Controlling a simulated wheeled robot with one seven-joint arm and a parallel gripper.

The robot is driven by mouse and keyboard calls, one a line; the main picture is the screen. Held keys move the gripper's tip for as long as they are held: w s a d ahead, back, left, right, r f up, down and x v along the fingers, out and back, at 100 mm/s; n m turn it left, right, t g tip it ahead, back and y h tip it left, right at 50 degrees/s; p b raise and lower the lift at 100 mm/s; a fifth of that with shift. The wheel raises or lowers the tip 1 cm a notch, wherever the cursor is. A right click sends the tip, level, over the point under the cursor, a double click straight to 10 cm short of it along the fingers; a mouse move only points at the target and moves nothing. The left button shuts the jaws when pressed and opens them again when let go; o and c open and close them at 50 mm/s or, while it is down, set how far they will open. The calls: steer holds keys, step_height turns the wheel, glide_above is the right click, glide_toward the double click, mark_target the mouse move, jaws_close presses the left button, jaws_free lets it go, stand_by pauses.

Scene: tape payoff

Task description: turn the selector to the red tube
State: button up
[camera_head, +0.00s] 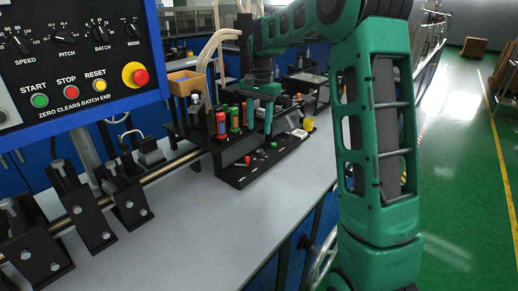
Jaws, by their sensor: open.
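A red tube (221,124) stands upright at the left of the black fixture (236,178) on the bench. A green tube (235,120) stands just to its right. Small knobs, one red (248,160) and one green (274,144), sit on the fixture's low front face. Which part is the selector is too small to tell. My gripper (267,130) is open and points down over the fixture, to the right of the tubes. The fingers overlap the fixture in the picture; I cannot tell whether they touch anything. Part of the fixture behind them is hidden.
A blue-framed control panel (75,45) with knobs and buttons fills the upper left. Black brackets (92,215) line a rail at the left. A yellow item (308,124) is at the fixture's right end. The grey bench top (190,235) in front is clear.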

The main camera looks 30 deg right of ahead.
mark_target(259, 150)
step_height(259, 150, down, 10)
steer(key=shift+r, duration=0.1)
stand_by(0.4)
steer(key=c, duration=1)
steer(key=shift+w, duration=0.1)
steer(key=shift+c, duration=0.2)
